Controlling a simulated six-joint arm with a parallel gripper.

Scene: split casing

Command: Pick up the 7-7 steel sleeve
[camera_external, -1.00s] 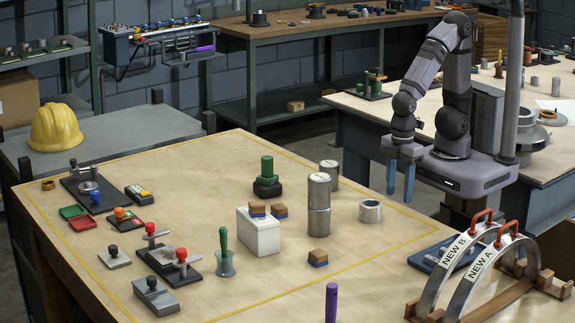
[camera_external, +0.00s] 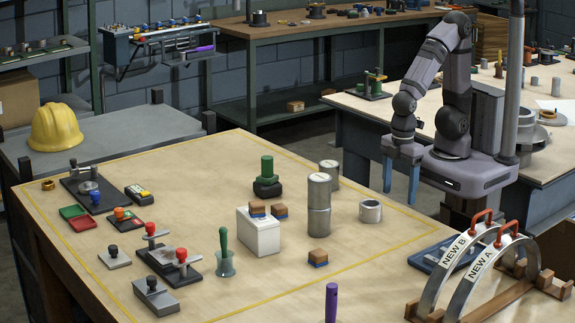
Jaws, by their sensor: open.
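A short hollow steel sleeve (camera_external: 370,211) lies on the wooden bench at the right, its open bore showing. My gripper (camera_external: 400,197) has blue fingers pointing down. It is open and empty, to the right of the hollow sleeve and near the bench's far right edge. The fingers appear apart from every part.
A white box (camera_external: 258,231) with small wood-and-blue blocks stands mid-bench. A green-topped black knob piece (camera_external: 267,178) is behind it. Curved gauges marked NEW A (camera_external: 487,269) and NEW B (camera_external: 459,247) stand at front right. A purple cylinder (camera_external: 331,303) stands at the front.

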